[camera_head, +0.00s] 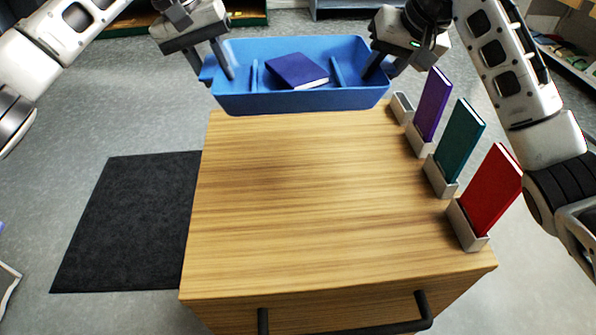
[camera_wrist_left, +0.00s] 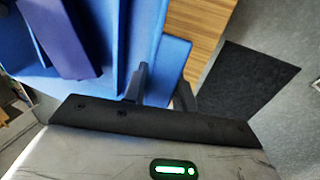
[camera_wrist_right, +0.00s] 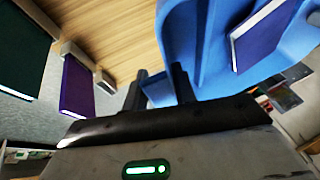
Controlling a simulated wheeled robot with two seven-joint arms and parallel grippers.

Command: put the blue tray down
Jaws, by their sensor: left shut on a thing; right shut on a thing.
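The blue tray (camera_head: 300,101) is at the far edge of the wooden table (camera_head: 290,190) in the head view. A dark blue-purple book (camera_head: 298,70) lies inside it. My left gripper (camera_head: 228,66) is shut on the tray's left end, and my right gripper (camera_head: 376,66) is shut on its right end. The tray also shows in the left wrist view (camera_wrist_left: 140,40) and the right wrist view (camera_wrist_right: 190,40). Whether the tray's underside touches the table is hidden by its front wall.
A purple book (camera_head: 432,104), a teal book (camera_head: 459,140) and a red book (camera_head: 490,190) stand in grey holders along the table's right edge. The middle of the tabletop is clear. A black mat (camera_head: 125,220) lies on the floor at left. A dark handle (camera_head: 345,325) is at the table's front.

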